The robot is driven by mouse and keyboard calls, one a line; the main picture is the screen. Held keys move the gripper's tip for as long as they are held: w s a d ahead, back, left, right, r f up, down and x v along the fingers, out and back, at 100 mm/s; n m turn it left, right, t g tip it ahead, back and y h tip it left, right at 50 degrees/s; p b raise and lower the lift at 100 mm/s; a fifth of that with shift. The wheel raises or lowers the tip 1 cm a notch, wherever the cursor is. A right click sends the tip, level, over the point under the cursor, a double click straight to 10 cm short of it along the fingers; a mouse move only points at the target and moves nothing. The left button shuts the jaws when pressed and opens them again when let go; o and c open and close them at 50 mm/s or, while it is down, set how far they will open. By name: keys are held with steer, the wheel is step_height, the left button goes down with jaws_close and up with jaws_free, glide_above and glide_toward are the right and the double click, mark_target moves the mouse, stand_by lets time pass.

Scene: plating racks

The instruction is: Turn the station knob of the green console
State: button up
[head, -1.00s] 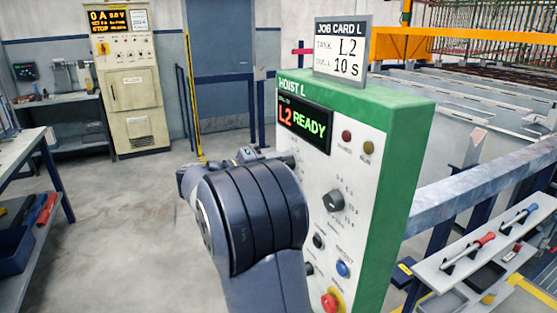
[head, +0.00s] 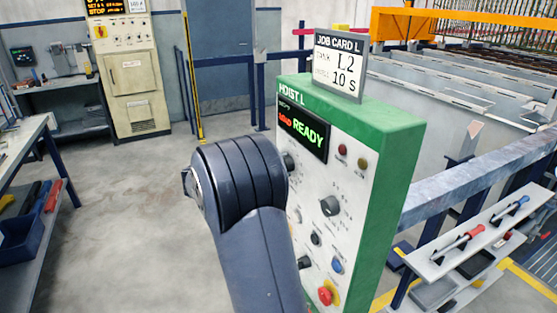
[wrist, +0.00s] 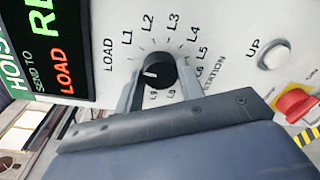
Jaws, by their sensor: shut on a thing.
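The green console (head: 395,165) stands right of centre in the head view, with a white front panel. Its display (head: 303,134) has a red word, apparently LOAD, beside a green READY; the wrist view shows SEND TO LOAD on the display (wrist: 55,60). The black station knob (wrist: 157,73) sits inside a ring of labels running from LOAD through L1, L2 and on. Its white mark points left, roughly toward LOAD. My gripper (wrist: 160,82) is shut on the knob, one finger on each side. In the head view my arm hides the gripper.
A job card (head: 338,66) on the console top reads L2 and 10 S. Below are another knob (head: 331,205), a blue button (head: 337,266) and a red emergency button (head: 326,295). A rail and tool shelf (head: 480,235) stand at right. The floor at left is open.

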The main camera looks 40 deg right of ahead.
steer(key=shift+f+n, duration=0.1)
steer(key=shift+n, duration=0.3)
steer(key=o, duration=1)
steer(key=shift+a, duration=0.1)
steer(key=b+v, duration=0.2)
steer(key=v, duration=0.8)
steer(key=shift+w+a, duration=0.2)
steer(key=shift+a, duration=0.1)
